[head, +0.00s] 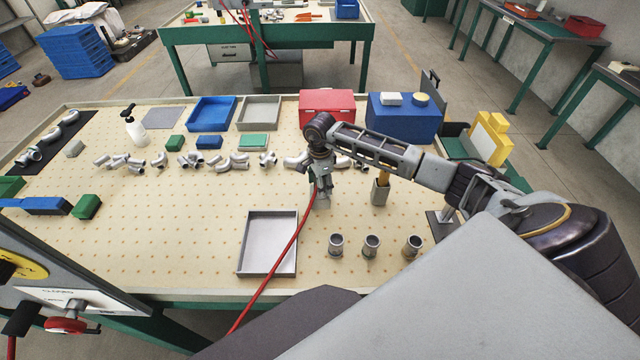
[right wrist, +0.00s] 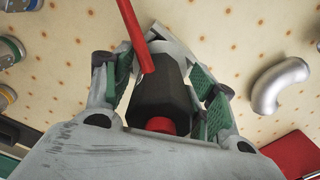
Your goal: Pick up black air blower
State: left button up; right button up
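The black air blower (right wrist: 160,97) shows in the right wrist view, with a red end toward the camera and a red hose (right wrist: 136,35) crossing its far part. My right gripper (right wrist: 163,78) has its green-padded fingers on both sides of the blower. They look spread, with narrow gaps beside the black body, though contact is hard to judge. In the head view my right gripper (head: 321,188) points down over the middle of the table, and the blower is mostly hidden there. The red hose (head: 285,250) runs from it to the front edge. My left gripper is not in view.
A grey metal tray (head: 285,267) lies in front of the gripper. Three metal cups, one being (head: 371,245), stand to its right. A grey holder (head: 380,193) stands right of the gripper. Metal elbows and a red box (head: 327,101) lie behind.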

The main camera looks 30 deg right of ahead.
jog(key=c, duration=1)
jog(key=shift+r, duration=0.1)
jog(key=shift+r+b, duration=0.7)
jog(key=shift+r, duration=4.25)
jog(key=o, duration=0.5)
jog(key=c, duration=0.4)
jog(key=shift+o, duration=0.2)
jog(key=shift+w+r, duration=0.1)
